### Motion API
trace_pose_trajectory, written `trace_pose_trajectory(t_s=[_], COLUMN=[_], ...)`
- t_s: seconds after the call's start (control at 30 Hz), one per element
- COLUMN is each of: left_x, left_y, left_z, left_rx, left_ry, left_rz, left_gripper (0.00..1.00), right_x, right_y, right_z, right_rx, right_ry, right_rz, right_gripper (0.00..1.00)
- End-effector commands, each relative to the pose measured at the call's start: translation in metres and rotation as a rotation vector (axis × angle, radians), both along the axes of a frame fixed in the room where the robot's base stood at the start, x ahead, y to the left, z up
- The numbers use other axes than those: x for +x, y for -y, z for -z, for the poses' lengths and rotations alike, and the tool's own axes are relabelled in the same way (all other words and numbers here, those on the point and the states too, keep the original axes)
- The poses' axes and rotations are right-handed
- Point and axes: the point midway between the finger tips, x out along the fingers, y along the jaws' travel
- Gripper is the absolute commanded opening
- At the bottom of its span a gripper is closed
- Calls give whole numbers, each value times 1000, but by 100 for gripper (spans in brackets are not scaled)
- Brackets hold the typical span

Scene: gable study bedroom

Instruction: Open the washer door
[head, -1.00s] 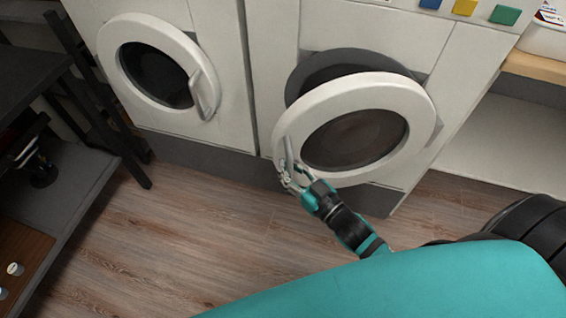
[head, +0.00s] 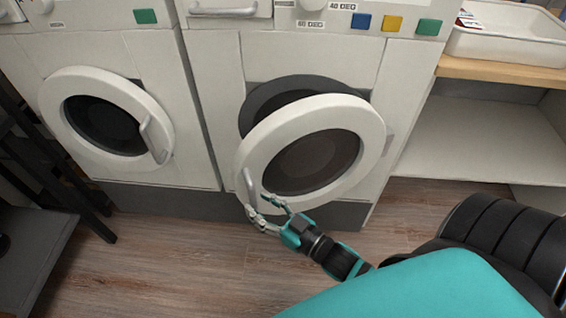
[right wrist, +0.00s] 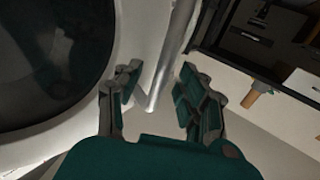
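The right washer (head: 222,75) has a round white door (head: 365,128) with dark glass, swung partly open; a dark opening shows behind its upper edge. Its bar handle (head: 250,187) is on the door's left side. My right gripper (head: 260,205) is at the handle's lower end, fingers spread. In the right wrist view, the open fingers (right wrist: 160,82) stand on either side of the handle's (right wrist: 168,62) lower end, and the door's dark glass (right wrist: 50,60) fills the left. Contact with the handle cannot be told. My left gripper is not in view.
A second washer (head: 200,160) with its round door (head: 60,125) shut stands to the left. A wooden-topped shelf (head: 500,72) with a white tray (head: 505,42) is at right. A dark rack (head: 45,160) stands at far left. Wood floor (head: 170,250) in front is clear.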

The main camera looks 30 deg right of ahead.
Motion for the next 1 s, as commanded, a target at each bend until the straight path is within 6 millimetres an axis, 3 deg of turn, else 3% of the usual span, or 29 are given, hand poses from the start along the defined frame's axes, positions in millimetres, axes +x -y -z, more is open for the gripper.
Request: trace_pose_trajectory(t_s=[0.2, 0.4, 0.8, 1.0], left_x=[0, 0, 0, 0], left_y=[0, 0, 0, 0], left_z=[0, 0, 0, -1], left_rx=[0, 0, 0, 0], left_ry=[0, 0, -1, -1], left_rz=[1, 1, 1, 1], left_gripper=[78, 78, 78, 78], right_x=[-47, -75, -83, -83], right_y=[17, 26, 30, 30], right_z=[1, 1, 0, 0], right_rx=[-2, -3, -3, -3], right_ry=[-6, -2, 1, -3], right_rz=[1, 1, 1, 3], right_gripper=[40, 40, 40, 15])
